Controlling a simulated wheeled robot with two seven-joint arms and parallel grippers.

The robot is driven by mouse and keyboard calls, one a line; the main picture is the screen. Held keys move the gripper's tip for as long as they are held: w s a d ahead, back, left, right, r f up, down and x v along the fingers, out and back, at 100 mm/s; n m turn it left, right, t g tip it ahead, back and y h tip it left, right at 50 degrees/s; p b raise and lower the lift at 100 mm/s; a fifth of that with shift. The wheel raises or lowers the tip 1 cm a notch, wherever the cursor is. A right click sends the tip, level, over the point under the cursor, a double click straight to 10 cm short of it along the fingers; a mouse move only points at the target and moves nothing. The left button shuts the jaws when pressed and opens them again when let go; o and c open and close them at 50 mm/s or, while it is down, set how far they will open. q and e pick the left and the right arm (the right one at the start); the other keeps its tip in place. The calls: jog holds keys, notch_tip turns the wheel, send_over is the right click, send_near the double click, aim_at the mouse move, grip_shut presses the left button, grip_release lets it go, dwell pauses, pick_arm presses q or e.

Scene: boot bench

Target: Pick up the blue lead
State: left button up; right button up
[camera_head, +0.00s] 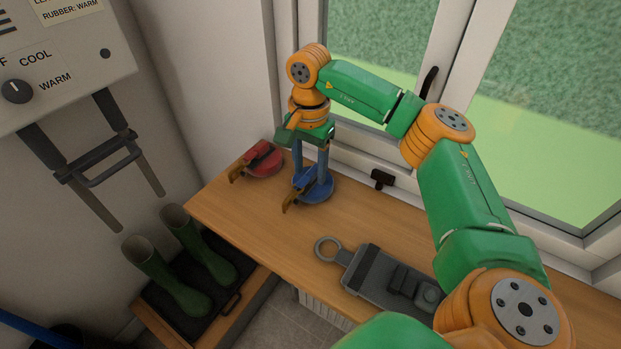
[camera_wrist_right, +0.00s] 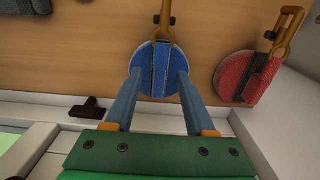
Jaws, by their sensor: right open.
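The blue lead (camera_head: 318,193) is a round blue disc with a raised strap part and a brown clip, lying on the wooden bench near the window. It also shows in the right wrist view (camera_wrist_right: 157,58), its clip toward the top. My right gripper (camera_head: 311,177) points down over it. In the wrist view its two blue fingers (camera_wrist_right: 159,74) are open, one on each side of the raised middle of the disc. I cannot tell whether they touch it. A similar red lead (camera_head: 263,162) lies to the left in the head view. My left gripper is not in view.
A grey tool with a ring end (camera_head: 368,274) lies on the bench (camera_head: 236,205) nearer me. A small black clip (camera_head: 382,179) is by the window sill. Green boots (camera_head: 172,280) stand on a black tray below left. A control box (camera_head: 60,60) hangs on the wall.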

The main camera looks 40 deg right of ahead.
jog(key=shift+w+d+f, duration=0.15)
jog(key=shift+d+f, duration=0.3)
jog(key=shift+d, duration=0.05)
jog(key=shift+a+r, duration=0.15)
jog(key=shift+a, duration=0.15)
grip_shut()
jog(key=shift+d, duration=0.15)
